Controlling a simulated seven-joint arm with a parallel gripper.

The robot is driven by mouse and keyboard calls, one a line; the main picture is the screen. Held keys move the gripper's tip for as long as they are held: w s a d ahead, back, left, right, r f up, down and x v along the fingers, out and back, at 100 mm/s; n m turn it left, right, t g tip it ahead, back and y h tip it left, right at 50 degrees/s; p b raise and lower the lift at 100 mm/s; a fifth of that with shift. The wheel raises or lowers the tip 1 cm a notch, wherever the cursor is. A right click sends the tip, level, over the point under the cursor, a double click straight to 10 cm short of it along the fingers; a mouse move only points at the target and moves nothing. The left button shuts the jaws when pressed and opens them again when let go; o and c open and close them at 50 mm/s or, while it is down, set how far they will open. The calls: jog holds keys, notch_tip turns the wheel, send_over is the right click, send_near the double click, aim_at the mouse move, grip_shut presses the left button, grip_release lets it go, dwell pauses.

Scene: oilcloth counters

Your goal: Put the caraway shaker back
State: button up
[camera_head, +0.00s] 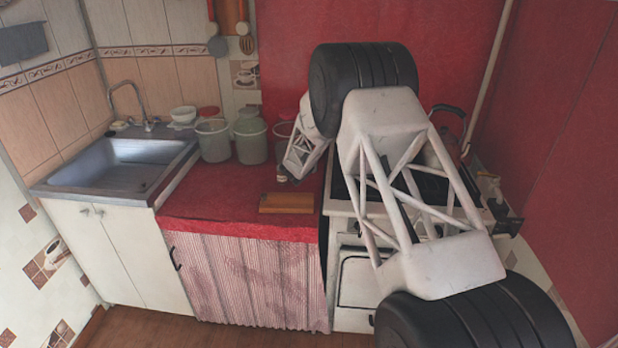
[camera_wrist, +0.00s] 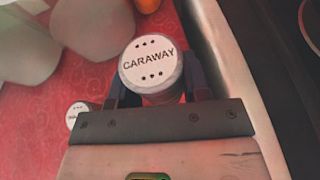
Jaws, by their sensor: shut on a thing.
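The caraway shaker (camera_wrist: 151,64) has a round white lid printed CARAWAY with small holes. In the wrist view it is between the two dark fingers of my gripper (camera_wrist: 152,88), which is shut on it. The lid faces the camera; the body is mostly hidden below it. Whether its base touches the counter I cannot tell. In the head view my gripper (camera_head: 286,176) is low over the back right of the red counter, near the stove, and the shaker is too small to make out clearly.
Another white-lidded shaker (camera_wrist: 77,113) stands left of my gripper, its label partly hidden. A wooden board (camera_head: 286,203) lies on the red counter (camera_head: 215,195). Buckets (camera_head: 250,140) stand at the back, the sink (camera_head: 125,165) is left, and the stove (camera_head: 340,205) is right.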

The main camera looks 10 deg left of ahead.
aim_at(309, 183)
jog(key=shift+f, duration=1.35)
jog(key=shift+f, duration=1.85)
jog(key=shift+f, duration=0.15)
jog(key=o, duration=0.9)
jog(key=shift+r, duration=0.2)
jog(key=shift+v, duration=6)
jog(key=shift+f, duration=0.1)
